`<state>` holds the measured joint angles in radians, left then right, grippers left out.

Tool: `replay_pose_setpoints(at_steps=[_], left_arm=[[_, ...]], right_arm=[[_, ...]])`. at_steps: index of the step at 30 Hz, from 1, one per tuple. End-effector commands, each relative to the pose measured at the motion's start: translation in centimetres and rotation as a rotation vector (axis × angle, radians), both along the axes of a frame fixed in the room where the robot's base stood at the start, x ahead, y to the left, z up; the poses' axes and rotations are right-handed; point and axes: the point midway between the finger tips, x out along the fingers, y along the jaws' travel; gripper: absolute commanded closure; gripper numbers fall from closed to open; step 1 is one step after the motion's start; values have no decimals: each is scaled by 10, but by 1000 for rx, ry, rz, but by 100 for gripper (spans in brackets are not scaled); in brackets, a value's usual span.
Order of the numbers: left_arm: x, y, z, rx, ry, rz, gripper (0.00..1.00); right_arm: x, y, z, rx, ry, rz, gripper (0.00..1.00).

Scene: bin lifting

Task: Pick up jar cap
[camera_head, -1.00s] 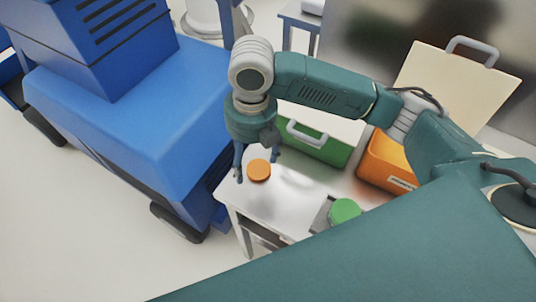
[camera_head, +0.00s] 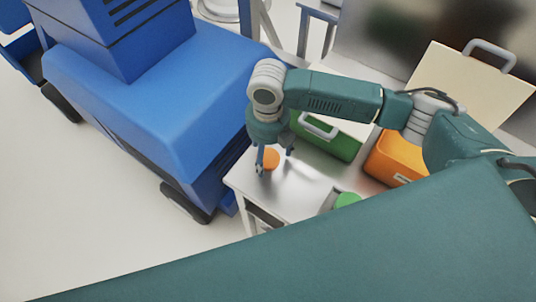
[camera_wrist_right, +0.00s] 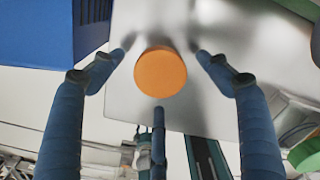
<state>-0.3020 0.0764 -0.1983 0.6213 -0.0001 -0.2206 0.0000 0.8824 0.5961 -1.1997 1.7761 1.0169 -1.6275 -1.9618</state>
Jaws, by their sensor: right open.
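An orange jar cap (camera_head: 271,158), round and flat, lies on the silver table top (camera_head: 300,190) near its left corner. My right gripper (camera_head: 273,165) points down over it and partly hides it in the head view. In the right wrist view the cap (camera_wrist_right: 160,72) shows whole, between the spread fingers of my right gripper (camera_wrist_right: 165,70). The fingers are open and I see no finger clearly touching the cap. A green round cap (camera_head: 347,200) sits farther right on the table, partly hidden by my arm. My left gripper is not in view.
A green box with a grey handle (camera_head: 335,143) and an orange box (camera_head: 395,160) stand at the back of the table. A large blue machine (camera_head: 150,100) stands close to the table's left side. The table top between the caps is clear.

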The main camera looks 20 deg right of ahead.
Motion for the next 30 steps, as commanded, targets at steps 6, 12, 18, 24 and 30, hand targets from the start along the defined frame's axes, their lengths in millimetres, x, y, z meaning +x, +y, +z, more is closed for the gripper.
replay_pose_setpoints(at_steps=[6, 12, 18, 24, 30], left_arm=[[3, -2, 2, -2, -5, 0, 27], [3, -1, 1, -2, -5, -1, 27], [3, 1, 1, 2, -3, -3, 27], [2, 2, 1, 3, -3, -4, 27], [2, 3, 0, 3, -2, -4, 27]], right_arm=[[0, 0, -8, 0, -1, 0, 24], [0, 0, -7, 0, -2, 0, 44], [0, 0, -7, 0, -2, 0, 63], [0, 0, -7, 0, -2, 0, 63], [1, 0, -1, 1, -4, 0, 63]])
